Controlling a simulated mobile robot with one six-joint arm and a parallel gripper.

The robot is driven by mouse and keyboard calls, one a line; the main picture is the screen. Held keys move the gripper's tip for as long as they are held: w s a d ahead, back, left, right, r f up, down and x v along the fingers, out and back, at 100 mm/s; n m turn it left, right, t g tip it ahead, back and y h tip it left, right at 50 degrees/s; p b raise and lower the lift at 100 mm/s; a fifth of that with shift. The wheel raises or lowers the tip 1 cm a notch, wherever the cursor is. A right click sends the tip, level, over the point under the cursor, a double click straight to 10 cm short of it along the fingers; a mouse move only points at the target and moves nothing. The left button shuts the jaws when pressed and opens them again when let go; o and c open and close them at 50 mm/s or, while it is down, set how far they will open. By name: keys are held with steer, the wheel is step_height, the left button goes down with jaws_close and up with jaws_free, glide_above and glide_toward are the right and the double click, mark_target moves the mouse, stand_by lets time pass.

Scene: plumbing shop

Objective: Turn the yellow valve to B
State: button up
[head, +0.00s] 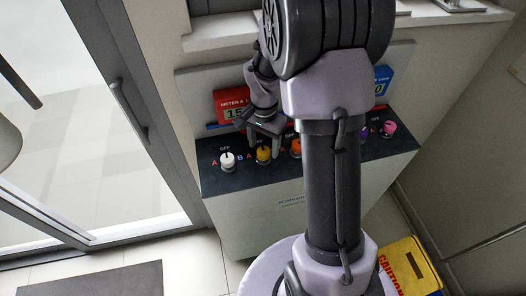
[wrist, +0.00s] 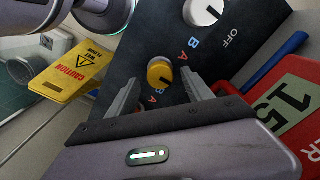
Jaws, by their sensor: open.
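The yellow valve (head: 263,154) is a round knob on the dark top of the valve panel, second from the left in the head view. In the wrist view the yellow valve (wrist: 159,72) is near the middle, with A and B letters by it. A dark mark shows on its face, but I cannot tell surely which setting it points to. My gripper (head: 263,142) is over the yellow valve, pointing down. In the wrist view my gripper (wrist: 162,84) is open, with one finger to each side of the knob. I cannot tell whether the fingers touch it.
A white knob (head: 228,160) stands left of the yellow one and an orange knob (head: 296,147) right of it. Purple and pink (head: 389,128) knobs are farther right. A red meter (head: 229,104) stands behind. A yellow caution sign (head: 409,268) is on the floor at right.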

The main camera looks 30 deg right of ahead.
step_height(320, 180, down, 2)
jaws_close()
stand_by(0.4)
